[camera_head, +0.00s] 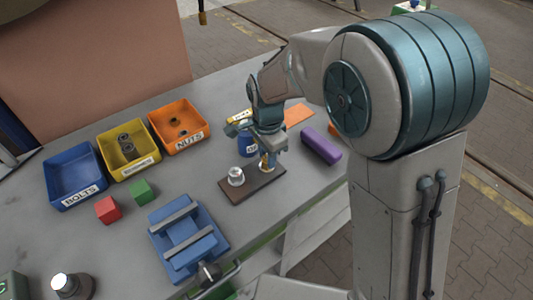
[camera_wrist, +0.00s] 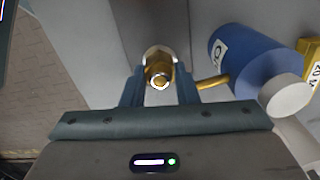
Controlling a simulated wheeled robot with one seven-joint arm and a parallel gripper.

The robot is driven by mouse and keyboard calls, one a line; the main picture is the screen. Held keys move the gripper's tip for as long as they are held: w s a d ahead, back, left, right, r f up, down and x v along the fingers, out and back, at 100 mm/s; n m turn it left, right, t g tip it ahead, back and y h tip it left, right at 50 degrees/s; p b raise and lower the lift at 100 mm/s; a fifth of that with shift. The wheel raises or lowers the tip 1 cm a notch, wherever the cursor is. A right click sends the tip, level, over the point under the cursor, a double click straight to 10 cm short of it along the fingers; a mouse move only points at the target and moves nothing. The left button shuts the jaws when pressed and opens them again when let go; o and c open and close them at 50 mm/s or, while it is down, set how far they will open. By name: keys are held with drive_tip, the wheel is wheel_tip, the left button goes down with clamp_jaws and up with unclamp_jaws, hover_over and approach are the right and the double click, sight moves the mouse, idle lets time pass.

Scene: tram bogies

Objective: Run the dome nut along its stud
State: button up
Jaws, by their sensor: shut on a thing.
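A brass-coloured nut (camera_wrist: 158,70) sits between the two fingers of my gripper (camera_wrist: 159,88) in the wrist view, with a bright round end in its middle. My gripper is shut on it. In the head view the gripper (camera_head: 267,150) points down over the right end of a brown board (camera_head: 252,190), where a brass piece (camera_head: 267,164) shows just below it. A pale ring shows around the nut's far side in the wrist view. I cannot make out the stud's thread or how far along it the nut sits.
A blue can (camera_wrist: 250,58) with a brass spout stands close to the right finger. A silver-white knob (camera_head: 236,176) sits on the board's left end. A purple block (camera_head: 321,145) lies right. Bins (camera_head: 122,150), a red cube (camera_head: 108,210) and a blue vice (camera_head: 186,240) stand left.

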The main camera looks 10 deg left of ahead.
drive_tip(key=o, duration=1)
drive_tip(key=shift+w+a+r, duration=0.1)
drive_tip(key=shift+r, duration=0.1)
wheel_tip(320, 180, up, 14)
drive_tip(key=shift+f, duration=0.15)
drive_tip(key=s+d+n+t, duration=0.1)
drive_tip(key=s+d+n, duration=0.3)
drive_tip(key=d, duration=1.2)
drive_tip(key=s+d+f+n+t, duration=0.2)
drive_tip(key=s+d+f+n, duration=0.2)
drive_tip(key=s+d, duration=0.6)
drive_tip(key=shift+n, duration=0.6)
